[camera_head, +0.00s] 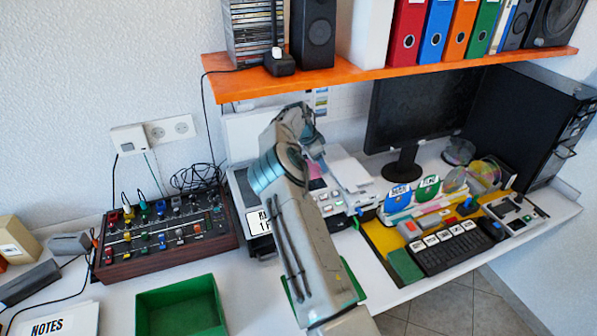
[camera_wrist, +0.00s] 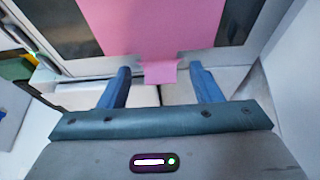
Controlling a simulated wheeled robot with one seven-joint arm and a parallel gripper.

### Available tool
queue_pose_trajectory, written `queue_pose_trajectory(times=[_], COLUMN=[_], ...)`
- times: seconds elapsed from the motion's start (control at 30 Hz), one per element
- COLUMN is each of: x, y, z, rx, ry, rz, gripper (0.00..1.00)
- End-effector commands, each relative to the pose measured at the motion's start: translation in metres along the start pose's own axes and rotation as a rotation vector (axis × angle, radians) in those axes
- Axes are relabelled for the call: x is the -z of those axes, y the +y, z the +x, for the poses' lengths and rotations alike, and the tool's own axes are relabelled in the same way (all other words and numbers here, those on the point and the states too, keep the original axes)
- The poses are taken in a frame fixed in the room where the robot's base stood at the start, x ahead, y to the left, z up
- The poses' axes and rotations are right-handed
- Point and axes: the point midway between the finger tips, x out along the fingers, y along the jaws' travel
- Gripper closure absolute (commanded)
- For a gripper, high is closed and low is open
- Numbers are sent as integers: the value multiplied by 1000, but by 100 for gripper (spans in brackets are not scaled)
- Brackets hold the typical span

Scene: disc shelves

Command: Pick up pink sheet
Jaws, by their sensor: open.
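The pink sheet (camera_wrist: 150,25) lies on a light-framed machine with dark panels at the top of the wrist view. A narrow pink tab of it hangs down toward my gripper (camera_wrist: 160,70). My gripper is open, with its two blue fingers on either side of the tab; I cannot tell whether either touches it. In the head view a small piece of the pink sheet (camera_head: 317,170) shows beside my arm, which hides the rest and most of the machine.
An orange shelf (camera_head: 390,73) with binders and speakers hangs above. A mixer (camera_head: 165,238) and a green tray (camera_head: 182,308) stand to the left. A monitor (camera_head: 422,110) and a yellow board (camera_head: 384,239) with a keyboard are to the right.

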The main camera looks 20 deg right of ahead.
Motion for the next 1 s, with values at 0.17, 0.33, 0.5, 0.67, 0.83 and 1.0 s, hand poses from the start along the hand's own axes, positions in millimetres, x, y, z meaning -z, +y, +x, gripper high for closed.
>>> queue_pose_trajectory(times=[0.17, 0.33, 0.5, 0.67, 0.83, 1.0], x=[0, 0, 0, 1, 6, 20], y=[0, 0, 0, 1, 3, 3], z=[0, 0, 0, -2, -16, -48], rx=[0, 0, 0, 1, 5, 6], ry=[0, 0, 0, -1, 0, 0], rz=[0, 0, 0, 1, 1, 2], gripper=[75, 90, 90, 90, 90, 90])
